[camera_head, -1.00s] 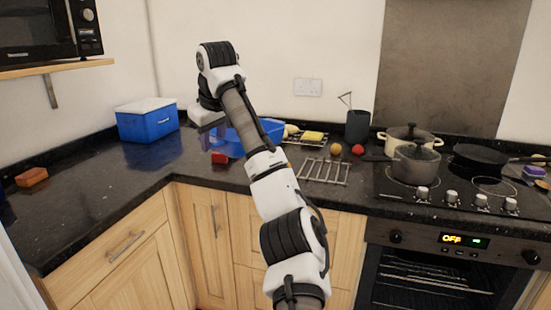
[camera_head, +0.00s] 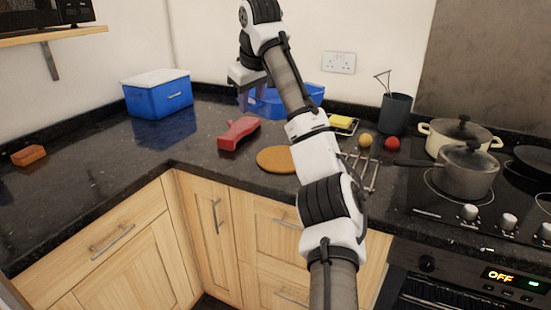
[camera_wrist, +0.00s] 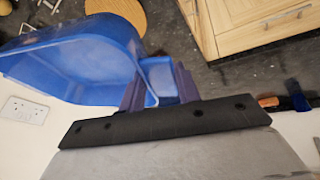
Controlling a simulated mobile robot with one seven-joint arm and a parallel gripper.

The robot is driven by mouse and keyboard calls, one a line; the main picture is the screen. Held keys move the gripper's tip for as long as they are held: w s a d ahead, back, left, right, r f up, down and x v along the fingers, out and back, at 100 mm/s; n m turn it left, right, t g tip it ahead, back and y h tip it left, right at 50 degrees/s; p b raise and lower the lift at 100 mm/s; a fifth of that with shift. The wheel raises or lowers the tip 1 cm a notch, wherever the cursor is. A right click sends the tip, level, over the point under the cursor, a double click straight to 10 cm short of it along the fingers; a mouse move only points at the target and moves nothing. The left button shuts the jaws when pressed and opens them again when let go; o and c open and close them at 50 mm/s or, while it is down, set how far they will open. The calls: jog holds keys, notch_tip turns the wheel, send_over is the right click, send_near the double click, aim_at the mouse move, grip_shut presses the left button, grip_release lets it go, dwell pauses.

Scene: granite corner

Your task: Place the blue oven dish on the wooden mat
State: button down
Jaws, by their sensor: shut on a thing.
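The blue oven dish (camera_head: 290,100) is at the back of the dark counter, partly behind my arm. In the wrist view the dish (camera_wrist: 75,65) fills the upper left, and a blue end part of it sits between my fingers. My gripper (camera_head: 244,101) is shut on that part at the dish's left end; it also shows in the wrist view (camera_wrist: 158,88). I cannot tell how far the dish is above the counter. The round wooden mat (camera_head: 277,158) lies bare near the counter's front edge, its right side close behind my arm.
A red object (camera_head: 238,132) lies between the dish and the mat's left. A blue box with a white lid (camera_head: 157,95) stands at back left. Right of my arm are a metal rack (camera_head: 362,168), a yellow ball, a red ball and pots on the hob. The left counter is mostly clear.

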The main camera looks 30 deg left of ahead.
notch_tip(320, 180, down, 19)
jog(key=shift+p, duration=0.3)
jog(key=c, duration=1)
grip_release()
jog(key=shift+s, duration=0.1)
jog(key=v, duration=1.2)
